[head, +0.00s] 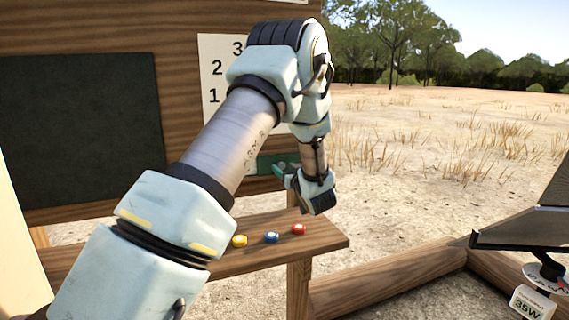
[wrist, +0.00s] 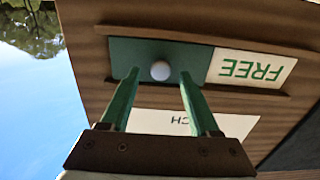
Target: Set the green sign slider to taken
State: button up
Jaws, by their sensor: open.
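The green sign slider (wrist: 198,62) is a flat green plate with a round white knob (wrist: 160,70). It sits in a wooden rail, seen upside down in the wrist view. The white FREE label (wrist: 255,68) is exposed beside the plate. My gripper (wrist: 158,78) is open, its two green fingers reaching toward the slider with the knob between their tips in the picture. I cannot tell whether the fingertips reach past the knob. In the head view the slider (head: 264,164) is partly hidden behind my arm, with my gripper (head: 281,170) at its right end.
A wooden shelf (head: 325,241) below the sign holds a yellow piece (head: 239,240), a blue piece (head: 271,237) and a red piece (head: 299,229). A white numbered sheet (head: 211,82) and a dark board (head: 80,125) are on the wooden panel. Open ground lies to the right.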

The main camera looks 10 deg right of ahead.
jog(key=shift+w+a, duration=0.1)
jog(key=shift+w, duration=0.4)
grip_shut()
dwell(1.2)
